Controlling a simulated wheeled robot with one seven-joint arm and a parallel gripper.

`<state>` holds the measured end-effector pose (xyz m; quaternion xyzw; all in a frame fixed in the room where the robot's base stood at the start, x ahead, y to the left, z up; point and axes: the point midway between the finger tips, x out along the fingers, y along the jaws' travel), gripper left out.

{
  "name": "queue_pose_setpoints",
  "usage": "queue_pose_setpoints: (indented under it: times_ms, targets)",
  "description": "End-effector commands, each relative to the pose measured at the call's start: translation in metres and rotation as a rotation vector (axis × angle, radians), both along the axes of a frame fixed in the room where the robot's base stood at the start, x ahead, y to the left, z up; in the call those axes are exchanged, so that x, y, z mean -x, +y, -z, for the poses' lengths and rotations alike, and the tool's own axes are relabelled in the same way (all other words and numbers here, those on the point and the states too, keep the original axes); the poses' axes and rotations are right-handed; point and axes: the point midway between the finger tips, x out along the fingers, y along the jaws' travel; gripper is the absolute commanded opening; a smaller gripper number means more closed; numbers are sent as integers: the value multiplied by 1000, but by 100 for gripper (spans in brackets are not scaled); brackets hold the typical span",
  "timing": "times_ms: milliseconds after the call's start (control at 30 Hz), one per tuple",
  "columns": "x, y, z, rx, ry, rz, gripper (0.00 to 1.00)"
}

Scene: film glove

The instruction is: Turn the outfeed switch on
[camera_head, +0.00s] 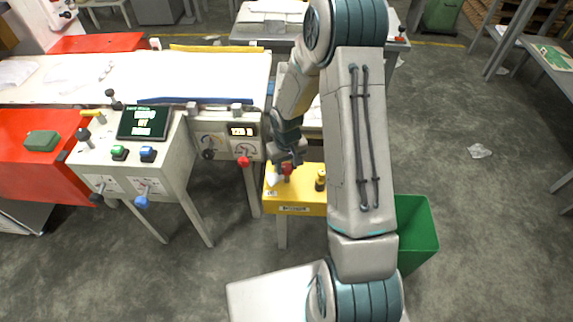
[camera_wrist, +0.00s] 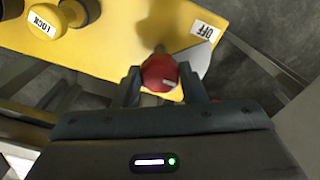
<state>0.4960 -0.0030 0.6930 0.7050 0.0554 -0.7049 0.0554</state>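A yellow switch box (camera_head: 297,208) stands on a post beside the conveyor tables. A red knob (camera_head: 287,170) rises from its top on a thin stem. In the wrist view the red knob (camera_wrist: 160,73) sits between the two fingers of my gripper (camera_wrist: 161,84), which appear to touch it on both sides. A white label reading OFF (camera_wrist: 204,31) shows on the yellow top, to the right of the knob. In the head view my gripper (camera_head: 288,152) is just above the knob and partly hides it.
A yellow-and-black knob (camera_head: 320,180) with a LOCK label (camera_wrist: 42,24) stands on the same box. To the left are a control console (camera_head: 135,160) and a panel with a red handle (camera_head: 244,161). A green bin (camera_head: 418,228) stands at the right. Open floor lies further right.

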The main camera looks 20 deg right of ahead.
Motion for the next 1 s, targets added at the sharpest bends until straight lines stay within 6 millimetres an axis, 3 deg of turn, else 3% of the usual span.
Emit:
queue_pose_setpoints:
  times_ms: [367,1000]
  targets:
    - [0,1,1,1,-1,100,15]
    - [-1,3,1,0,-2,669,15]
